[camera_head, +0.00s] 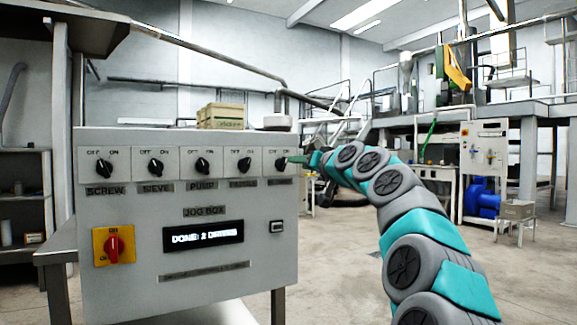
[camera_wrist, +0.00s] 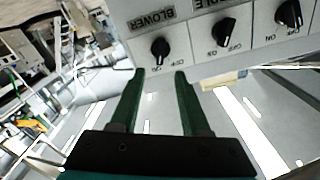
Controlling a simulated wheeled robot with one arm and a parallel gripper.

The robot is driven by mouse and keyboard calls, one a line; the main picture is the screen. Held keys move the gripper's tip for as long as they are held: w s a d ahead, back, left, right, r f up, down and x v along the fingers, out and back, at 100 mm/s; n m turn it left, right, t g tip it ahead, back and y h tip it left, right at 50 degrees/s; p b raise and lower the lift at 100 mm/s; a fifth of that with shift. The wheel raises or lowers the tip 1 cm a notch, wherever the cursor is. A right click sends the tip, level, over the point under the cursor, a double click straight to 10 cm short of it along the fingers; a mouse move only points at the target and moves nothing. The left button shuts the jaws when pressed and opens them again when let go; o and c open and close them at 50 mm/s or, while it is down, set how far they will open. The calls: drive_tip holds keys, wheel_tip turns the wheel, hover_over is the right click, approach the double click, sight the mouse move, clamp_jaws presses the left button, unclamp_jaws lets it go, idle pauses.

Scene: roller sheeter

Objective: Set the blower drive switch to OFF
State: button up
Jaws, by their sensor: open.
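The blower drive switch is a black rotary knob (camera_head: 281,163) at the right end of the row on the grey jog box (camera_head: 130,235). In the wrist view the picture is upside down, and the knob (camera_wrist: 160,47) sits under a label reading BLOWER. OFF and ON marks lie beside it. I cannot tell clearly which mark its pointer faces. My gripper (camera_head: 297,160) is at the right of the knob in the head view. In the wrist view my gripper (camera_wrist: 159,74) is open and empty, its two green fingertips just short of the knob and roughly either side of it.
Other knobs, including screw (camera_head: 105,168), sieve (camera_head: 155,167) and pump (camera_head: 202,166), share the row. Below are a lit display (camera_head: 203,236) and a red rotary switch on yellow (camera_head: 114,246). Floor at the right is open.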

sight(286, 162)
drive_tip(key=shift+p+x, duration=0.95)
drive_tip(key=shift+x, duration=1.5)
drive_tip(key=shift+p+x, duration=0.9)
drive_tip(key=shift+x, duration=0.3)
drive_tip(key=shift+a, duration=0.1)
drive_tip(key=shift+c, duration=0.3)
clamp_jaws()
